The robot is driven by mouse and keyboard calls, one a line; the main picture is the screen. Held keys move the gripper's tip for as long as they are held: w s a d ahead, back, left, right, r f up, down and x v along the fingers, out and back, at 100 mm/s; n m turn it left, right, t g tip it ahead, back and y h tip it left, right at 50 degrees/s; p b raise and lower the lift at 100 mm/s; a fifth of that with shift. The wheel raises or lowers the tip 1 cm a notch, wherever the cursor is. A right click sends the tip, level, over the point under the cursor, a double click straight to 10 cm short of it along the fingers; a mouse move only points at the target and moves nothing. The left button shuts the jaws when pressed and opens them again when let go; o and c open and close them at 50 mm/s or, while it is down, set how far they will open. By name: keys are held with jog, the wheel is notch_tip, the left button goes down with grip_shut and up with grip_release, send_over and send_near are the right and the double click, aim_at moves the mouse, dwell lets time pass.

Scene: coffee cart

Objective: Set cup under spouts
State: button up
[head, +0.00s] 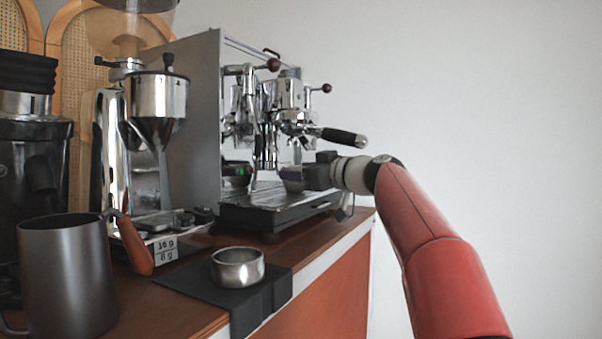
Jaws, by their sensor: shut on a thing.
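A small light-coloured cup (291,178) is at my gripper (300,178), above the drip tray (264,209) of the espresso machine (205,105). My gripper comes in from the right and is shut on the cup, hiding part of it. The portafilter (342,137) with a black handle sits in the group head, above and slightly right of the cup. The spouts are small and hard to make out. I cannot tell whether the cup's base touches the tray.
A grinder (158,97), a dark pitcher (66,275) and a metal ring (238,267) on a black mat (190,282) stand to the left and front. The counter edge (340,243) runs below the machine. Open space lies right of the machine, around my arm.

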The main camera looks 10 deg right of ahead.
jog(key=o, duration=1.2)
jog(key=shift+o, duration=0.2)
jog(key=shift+s+d, duration=0.1)
jog(key=b+v, duration=0.2)
jog(key=v, duration=0.5)
jog(key=shift+s+d+b, duration=0.2)
jog(key=shift+s+b, duration=0.05)
jog(key=shift+b, duration=0.05)
